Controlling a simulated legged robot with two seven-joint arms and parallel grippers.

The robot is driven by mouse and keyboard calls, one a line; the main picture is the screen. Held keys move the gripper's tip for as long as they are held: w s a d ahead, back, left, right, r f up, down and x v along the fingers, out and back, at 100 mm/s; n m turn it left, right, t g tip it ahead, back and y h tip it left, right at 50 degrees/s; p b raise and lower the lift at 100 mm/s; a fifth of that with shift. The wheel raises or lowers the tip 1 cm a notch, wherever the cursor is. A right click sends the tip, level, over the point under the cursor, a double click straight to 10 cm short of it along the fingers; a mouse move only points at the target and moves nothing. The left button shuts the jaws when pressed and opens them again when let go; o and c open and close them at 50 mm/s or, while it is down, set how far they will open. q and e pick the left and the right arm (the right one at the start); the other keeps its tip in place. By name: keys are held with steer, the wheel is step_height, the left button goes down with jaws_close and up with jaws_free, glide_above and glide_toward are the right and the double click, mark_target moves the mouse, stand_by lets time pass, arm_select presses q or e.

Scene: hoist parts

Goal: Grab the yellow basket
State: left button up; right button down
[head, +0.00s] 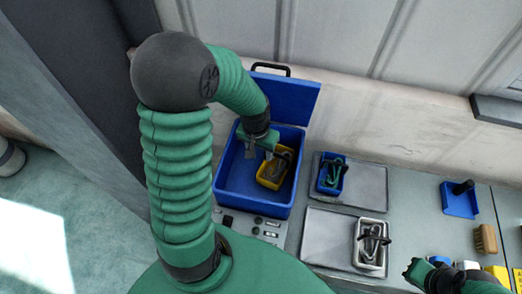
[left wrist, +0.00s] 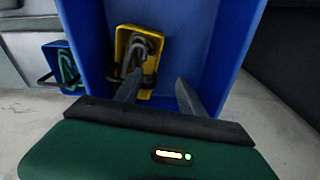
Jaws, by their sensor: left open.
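The yellow basket (head: 264,181) sits inside a large blue box (head: 228,188) with a raised lid. It holds dark, hook-like metal parts. My left gripper (head: 258,150) reaches down into the box from above and is open, just beside the basket. In the left wrist view, the basket (left wrist: 125,36) is beyond the fingertips (left wrist: 158,82). One finger overlaps the basket's near part and the other is over the box's bare floor to its right. Contact cannot be told. My right gripper (head: 414,270) shows small at the bottom right; its jaws are unclear.
Right of the box, a small blue basket (head: 321,183) with a green part and a white basket (head: 361,262) with a dark part stand on grey trays. A blue holder (head: 458,204) and a brown brush (head: 485,238) are farther right. The wall is close behind.

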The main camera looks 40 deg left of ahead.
arm_select(q)
steer(key=o, duration=0.5)
steer(key=shift+s+d+r, duration=0.15)
steer(key=shift+s+d, duration=0.05)
steer(key=shift+d, duration=0.1)
steer(key=shift+c, duration=0.2)
steer(key=shift+o, duration=0.9)
steer(key=shift+d, duration=0.15)
steer(key=shift+w+d, duration=0.1)
steer(key=shift+w, duration=0.1)
